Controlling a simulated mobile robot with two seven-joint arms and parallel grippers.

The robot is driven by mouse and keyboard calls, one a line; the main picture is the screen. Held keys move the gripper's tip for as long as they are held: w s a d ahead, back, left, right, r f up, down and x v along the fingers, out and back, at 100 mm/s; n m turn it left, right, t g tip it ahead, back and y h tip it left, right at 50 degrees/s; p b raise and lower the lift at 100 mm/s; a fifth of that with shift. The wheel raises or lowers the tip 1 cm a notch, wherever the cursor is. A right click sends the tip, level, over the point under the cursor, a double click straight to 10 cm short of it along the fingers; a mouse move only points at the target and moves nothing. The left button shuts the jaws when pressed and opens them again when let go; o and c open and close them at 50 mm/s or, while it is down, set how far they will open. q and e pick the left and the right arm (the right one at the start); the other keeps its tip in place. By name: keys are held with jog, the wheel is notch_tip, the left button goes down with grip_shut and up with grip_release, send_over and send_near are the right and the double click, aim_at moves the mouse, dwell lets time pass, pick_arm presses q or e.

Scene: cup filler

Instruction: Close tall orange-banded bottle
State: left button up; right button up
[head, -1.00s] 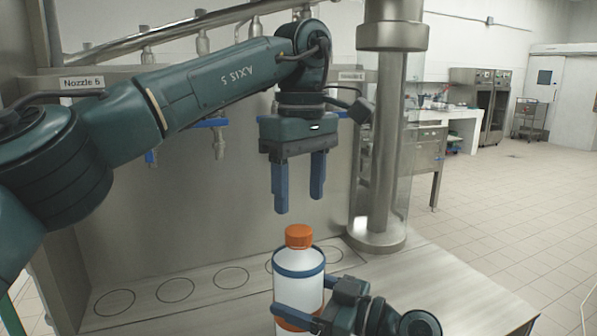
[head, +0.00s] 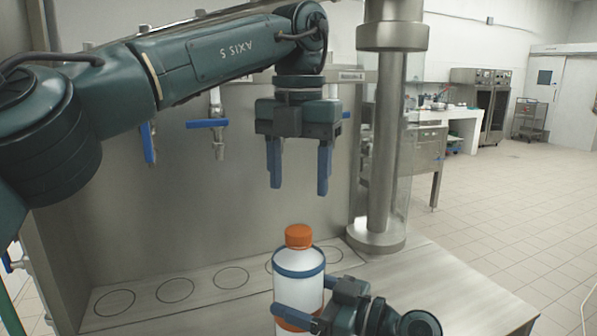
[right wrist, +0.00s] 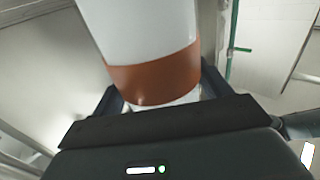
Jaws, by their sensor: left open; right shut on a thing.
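The tall white bottle (head: 299,266) stands upright at the lower middle of the head view. It has an orange cap (head: 299,236) on its neck, a blue band near its shoulder and an orange band low down. My right gripper (head: 300,312) is shut around its lower body. In the right wrist view the bottle's orange band (right wrist: 155,80) shows just above the gripper (right wrist: 160,106). My left gripper (head: 298,188) is open and empty, pointing down above the cap with a clear gap. Whether the cap is fully tightened cannot be told.
A steel counter (head: 215,310) with marked circles runs along the back panel. Blue-handled nozzles (head: 208,123) hang above it. A steel column (head: 380,160) with a clear shield stands right of my left gripper. The counter's right side is clear.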

aim_at(299, 230)
dwell(0.4)
pick_arm(q)
jog(key=shift+f, duration=4)
jog(key=shift+c, duration=0.3)
jog(key=c, duration=1)
jog(key=m, duration=0.4)
jog(key=shift+m, duration=0.4)
jog(key=o, duration=1.1)
jog(key=shift+r, duration=0.1)
